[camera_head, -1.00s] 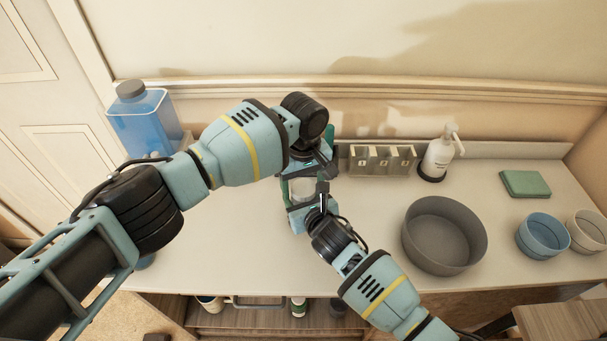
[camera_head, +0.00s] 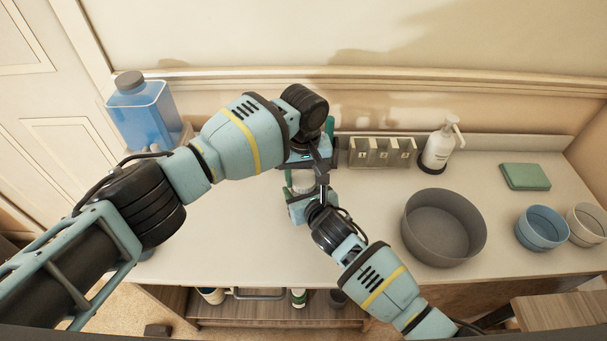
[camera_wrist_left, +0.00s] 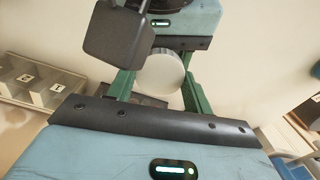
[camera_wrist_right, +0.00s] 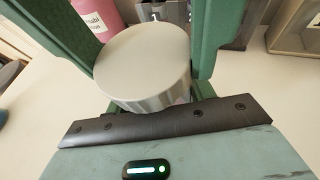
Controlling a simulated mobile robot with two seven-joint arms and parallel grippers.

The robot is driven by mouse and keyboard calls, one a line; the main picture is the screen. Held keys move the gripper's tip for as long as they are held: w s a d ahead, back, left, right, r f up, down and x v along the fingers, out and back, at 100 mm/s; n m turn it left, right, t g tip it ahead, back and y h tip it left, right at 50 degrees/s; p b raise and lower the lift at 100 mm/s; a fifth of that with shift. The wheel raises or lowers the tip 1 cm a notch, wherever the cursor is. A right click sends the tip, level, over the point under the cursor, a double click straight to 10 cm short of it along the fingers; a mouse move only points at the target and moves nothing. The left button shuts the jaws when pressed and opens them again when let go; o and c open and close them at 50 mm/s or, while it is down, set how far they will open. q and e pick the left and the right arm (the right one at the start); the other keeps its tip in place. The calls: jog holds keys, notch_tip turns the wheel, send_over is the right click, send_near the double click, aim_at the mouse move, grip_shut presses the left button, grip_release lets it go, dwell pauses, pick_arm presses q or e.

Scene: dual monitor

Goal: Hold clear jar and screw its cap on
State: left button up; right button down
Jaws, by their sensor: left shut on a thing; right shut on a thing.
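The cap (camera_wrist_right: 143,62) is a pale grey, ribbed lid; its flat round top also shows in the left wrist view (camera_wrist_left: 160,73). It sits above the jar, most of which is hidden behind the grippers in all views. My left gripper (camera_head: 306,163) reaches in from behind, its green fingers shut around the cap. My right gripper (camera_head: 302,190) comes from the front and is shut lower down, on the jar. The jar and cap look in line, but whether the threads are engaged cannot be seen.
Behind the grippers stand a grey divided holder (camera_head: 382,152) and a white pump bottle (camera_head: 437,153). A grey bowl (camera_head: 444,228), blue bowl (camera_head: 541,229), cream bowl (camera_head: 586,225) and green sponge (camera_head: 525,177) are at right. A blue container (camera_head: 142,112) is at left. The counter (camera_head: 230,240) is clear in front.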

pick_arm(q)
jog(key=shift+m, duration=0.5)
jog(key=o, duration=1.1)
jog(key=shift+r, duration=2.25)
jog(key=shift+c, duration=0.3)
